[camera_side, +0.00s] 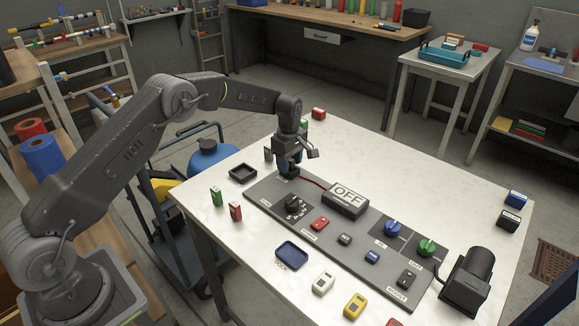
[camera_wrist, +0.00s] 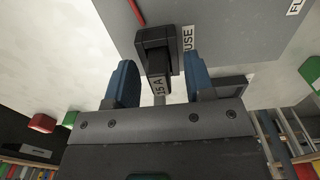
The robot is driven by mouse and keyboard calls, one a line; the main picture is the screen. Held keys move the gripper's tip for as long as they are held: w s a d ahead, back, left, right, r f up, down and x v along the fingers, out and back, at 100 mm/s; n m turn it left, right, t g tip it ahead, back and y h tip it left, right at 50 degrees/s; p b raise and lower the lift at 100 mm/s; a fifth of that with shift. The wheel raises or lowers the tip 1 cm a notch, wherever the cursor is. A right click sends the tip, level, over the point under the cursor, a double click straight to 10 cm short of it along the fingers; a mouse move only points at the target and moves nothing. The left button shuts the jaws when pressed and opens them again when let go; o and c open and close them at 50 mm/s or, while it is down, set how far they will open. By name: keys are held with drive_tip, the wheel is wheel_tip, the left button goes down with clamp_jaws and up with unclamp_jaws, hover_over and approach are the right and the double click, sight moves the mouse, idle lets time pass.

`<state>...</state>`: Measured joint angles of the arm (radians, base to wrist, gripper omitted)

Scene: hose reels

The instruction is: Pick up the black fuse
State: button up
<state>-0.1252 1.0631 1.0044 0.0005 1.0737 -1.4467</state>
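The black fuse (camera_wrist: 158,82), marked "15 A", sits in a black holder (camera_wrist: 156,40) on the grey panel, beside a label ending in "USE", in the wrist view. My gripper (camera_wrist: 159,64) is open, with one blue finger on each side of the fuse. Gaps show between the fingers and the fuse, so it is not gripped. In the side view my gripper (camera_side: 288,168) points down at the panel's far left end and hides most of the fuse and holder.
The grey panel (camera_side: 330,232) carries knobs, switches and a box reading "OFF" (camera_side: 347,199), close right of my gripper. A black tray (camera_side: 243,173) and a blue tray (camera_side: 291,255) lie beside the panel. Small red and green blocks stand around.

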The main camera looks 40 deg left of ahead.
clamp_jaws()
drive_tip(key=shift+r, duration=0.15)
